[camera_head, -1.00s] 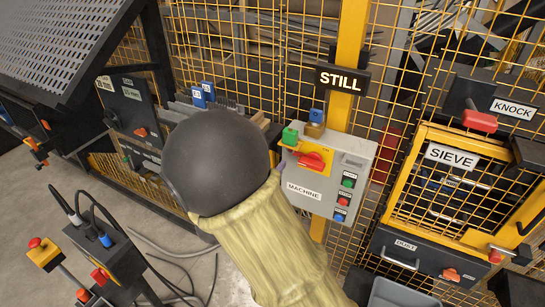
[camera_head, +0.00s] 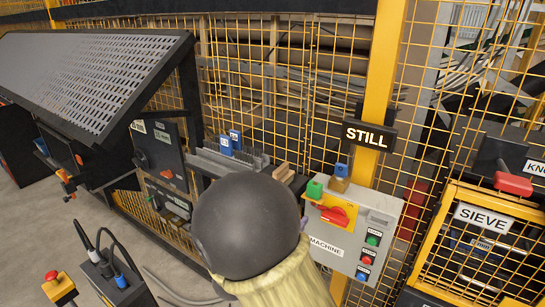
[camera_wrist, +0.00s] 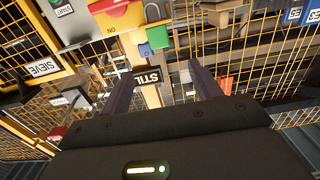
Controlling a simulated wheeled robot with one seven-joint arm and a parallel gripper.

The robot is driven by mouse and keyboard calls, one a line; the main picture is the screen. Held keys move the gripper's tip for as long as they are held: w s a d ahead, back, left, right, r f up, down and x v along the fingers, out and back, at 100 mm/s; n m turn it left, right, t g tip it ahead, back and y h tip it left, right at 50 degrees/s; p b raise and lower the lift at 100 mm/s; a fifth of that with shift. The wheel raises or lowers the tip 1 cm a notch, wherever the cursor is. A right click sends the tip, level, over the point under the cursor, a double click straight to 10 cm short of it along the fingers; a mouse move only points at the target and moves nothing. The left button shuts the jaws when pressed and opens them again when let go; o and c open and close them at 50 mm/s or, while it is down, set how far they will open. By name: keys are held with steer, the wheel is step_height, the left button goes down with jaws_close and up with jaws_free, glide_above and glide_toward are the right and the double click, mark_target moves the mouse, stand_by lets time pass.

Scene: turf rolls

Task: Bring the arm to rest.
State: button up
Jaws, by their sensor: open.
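My gripper (camera_wrist: 160,82) is in the wrist view, its two dark fingers apart, with nothing held between them. The machine box (camera_head: 382,208) carries a red switch (camera_head: 334,215) on a yellow plate, a green block (camera_head: 315,189) and several buttons.
A lit STILL sign (camera_head: 368,136) hangs on the yellow post above the box. The yellow SIEVE frame (camera_head: 447,225) stands to the right. A perforated sloping deck (camera_head: 85,75) is at the left. A pedestal with cables (camera_head: 118,285) stands low left. Bare floor (camera_head: 45,225) shows at left.

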step_height(320, 180, down, 6)
steer(key=d+n+g+y, duration=0.2)
steer(key=n+g+y, duration=0.2)
steer(key=y, duration=0.5)
steer(key=s+d+f+n+g, duration=0.1)
steer(key=s+d+g, duration=0.1)
steer(key=s, duration=0.3)
steer(key=s+d+f+n+g+y, duration=0.1)
steer(key=s+d+g, duration=0.1)
steer(key=s, duration=0.4)
steer(key=s+d+f+n+g, duration=0.1)
steer(key=s+d+g, duration=0.2)
steer(key=s, duration=0.3)
steer(key=shift+g, duration=0.4)
steer(key=shift+d, duration=0.1)
steer(key=shift+d, duration=0.1)
